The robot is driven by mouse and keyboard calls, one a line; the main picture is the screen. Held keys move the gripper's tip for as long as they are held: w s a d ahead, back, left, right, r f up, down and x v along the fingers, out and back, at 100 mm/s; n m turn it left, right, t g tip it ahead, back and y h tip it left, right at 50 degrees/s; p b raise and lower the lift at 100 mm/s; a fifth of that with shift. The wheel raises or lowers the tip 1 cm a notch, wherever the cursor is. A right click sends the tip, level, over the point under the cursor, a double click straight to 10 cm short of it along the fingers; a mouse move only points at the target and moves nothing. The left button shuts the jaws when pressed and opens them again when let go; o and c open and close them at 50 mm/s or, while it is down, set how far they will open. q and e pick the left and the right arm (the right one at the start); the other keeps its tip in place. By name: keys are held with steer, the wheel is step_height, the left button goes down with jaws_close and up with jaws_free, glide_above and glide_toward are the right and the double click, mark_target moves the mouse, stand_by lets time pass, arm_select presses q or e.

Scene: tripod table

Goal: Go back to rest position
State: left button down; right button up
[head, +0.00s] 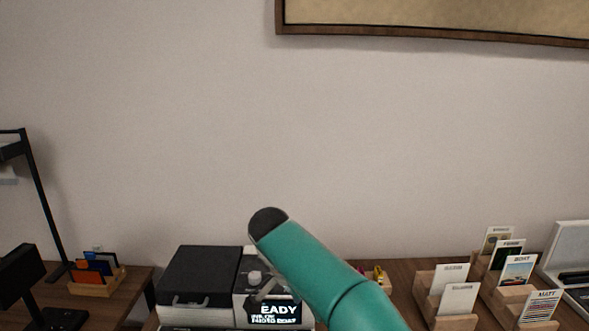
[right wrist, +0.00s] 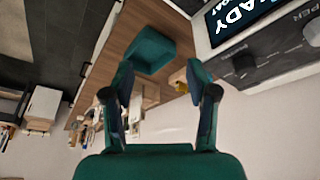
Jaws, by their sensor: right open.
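My right gripper (right wrist: 162,80) shows in the right wrist view with its two dark fingers spread apart and nothing between them. Its fingers stand in front of a wooden tabletop (right wrist: 112,62) that lies beyond them. In the head view a teal link of my right arm slants up from the bottom right, in front of the table. The right gripper itself cannot be made out there. My left gripper is in neither view.
A black case (head: 200,272) lies beside a machine with a lit screen (head: 275,314). Wooden card holders (head: 512,300) stand at right. A small card rack (head: 95,275) and a black lamp (head: 38,200) are at left. A framed board (head: 430,18) hangs on the wall.

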steer(key=s+d+f+g, duration=0.2)
steer(key=s+d+f, duration=0.1)
steer(key=d+f, duration=0.5)
steer(key=s+d+f+g, duration=0.25)
steer(key=d+f, duration=0.35)
steer(key=f, duration=0.3)
steer(key=s+d+f+g+y, duration=0.2)
steer(key=s+f, duration=0.5)
steer(key=f, duration=0.3)
steer(key=s+a+f+n+t+y, duration=0.2)
steer(key=s+a+f+n, duration=0.1)
steer(key=s, duration=0.5)
steer(key=s+a+f+n+t+y, duration=0.2)
steer(key=s+f+n, duration=0.3)
steer(key=s, duration=0.4)
steer(key=shift+a+f+t+y, duration=0.35)
steer(key=shift+a+f+y, duration=0.35)
steer(key=shift+f, duration=0.05)
